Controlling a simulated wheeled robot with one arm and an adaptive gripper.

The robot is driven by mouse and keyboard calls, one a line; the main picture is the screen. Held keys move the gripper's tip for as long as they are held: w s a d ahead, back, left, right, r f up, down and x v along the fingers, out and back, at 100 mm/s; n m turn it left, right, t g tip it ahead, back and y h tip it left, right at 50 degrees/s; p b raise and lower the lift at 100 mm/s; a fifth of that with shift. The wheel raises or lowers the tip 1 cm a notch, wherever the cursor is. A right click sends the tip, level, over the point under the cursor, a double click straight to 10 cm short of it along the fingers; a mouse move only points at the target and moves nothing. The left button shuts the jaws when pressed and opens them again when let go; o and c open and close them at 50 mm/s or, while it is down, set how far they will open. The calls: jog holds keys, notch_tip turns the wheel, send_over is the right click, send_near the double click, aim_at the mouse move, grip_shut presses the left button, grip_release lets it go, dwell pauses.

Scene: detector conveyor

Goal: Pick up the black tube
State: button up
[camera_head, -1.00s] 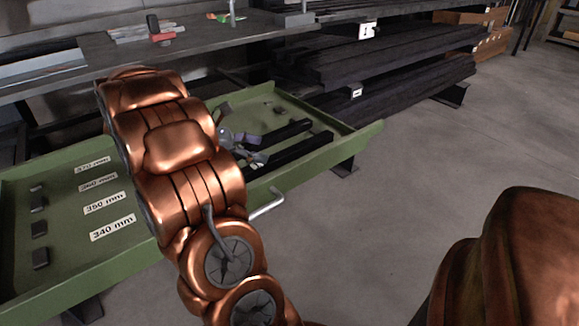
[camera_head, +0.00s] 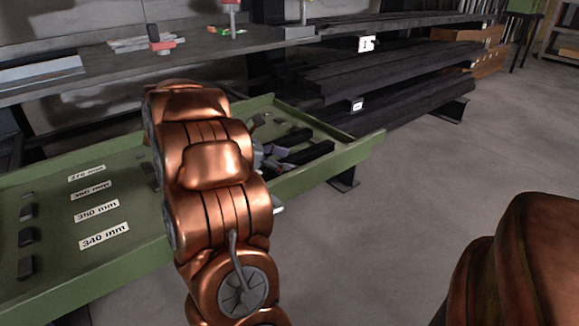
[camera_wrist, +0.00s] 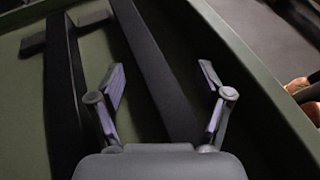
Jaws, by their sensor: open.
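Two long black tubes lie in the green tray in the head view: a farther tube (camera_head: 293,139) and a nearer tube (camera_head: 312,153), both partly hidden by my arm. In the wrist view, one tube (camera_wrist: 155,65) runs diagonally between my fingers, and another tube (camera_wrist: 60,100) lies outside the left finger. My gripper (camera_wrist: 162,75) is open and empty, its fingers on either side of the diagonal tube. It also shows small beside the tubes in the head view (camera_head: 268,157). I cannot tell its height above the tube.
The green tray (camera_head: 355,152) has a raised rim close to my gripper's right. Small dark blocks (camera_head: 26,238) and millimetre labels (camera_head: 104,235) lie at its left. Shelves with dark bars (camera_head: 400,75) stand behind.

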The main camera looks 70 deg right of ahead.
grip_shut()
dwell(0.6)
